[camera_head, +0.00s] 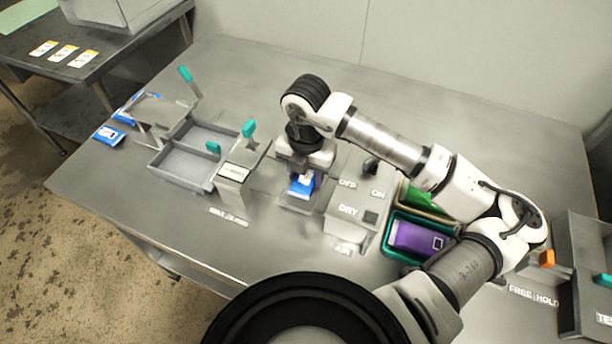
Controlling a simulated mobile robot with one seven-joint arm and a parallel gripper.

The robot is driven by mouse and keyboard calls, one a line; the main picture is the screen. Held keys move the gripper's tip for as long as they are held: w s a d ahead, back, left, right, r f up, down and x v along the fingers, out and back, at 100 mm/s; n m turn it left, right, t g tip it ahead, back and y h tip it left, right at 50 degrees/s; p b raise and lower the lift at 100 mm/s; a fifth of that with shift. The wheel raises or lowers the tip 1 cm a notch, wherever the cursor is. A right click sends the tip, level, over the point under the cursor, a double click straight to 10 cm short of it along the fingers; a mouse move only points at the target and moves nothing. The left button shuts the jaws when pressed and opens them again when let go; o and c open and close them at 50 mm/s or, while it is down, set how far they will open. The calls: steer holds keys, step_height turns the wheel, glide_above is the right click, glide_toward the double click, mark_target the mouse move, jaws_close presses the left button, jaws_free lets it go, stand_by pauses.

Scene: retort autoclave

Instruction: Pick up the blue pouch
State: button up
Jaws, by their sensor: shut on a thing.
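A blue pouch (301,187) with a white label shows at the middle of the table. My gripper (303,176) points down from above and is shut on this pouch. The gripper's fingers and the wrist hide the pouch's upper part. Another blue pouch (108,135) lies flat at the table's left end.
A grey divided tray (182,158) with teal handles stands left of my gripper. A switch panel (352,211) is close on the right. A purple pouch (415,238) and a green pouch (428,199) lie in trays under my arm. The table's back is clear.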

mark_target(306, 177)
steer(key=shift+r, duration=0.1)
step_height(306, 177, up, 20)
steer(key=b, duration=0.3)
steer(key=shift+d, duration=0.1)
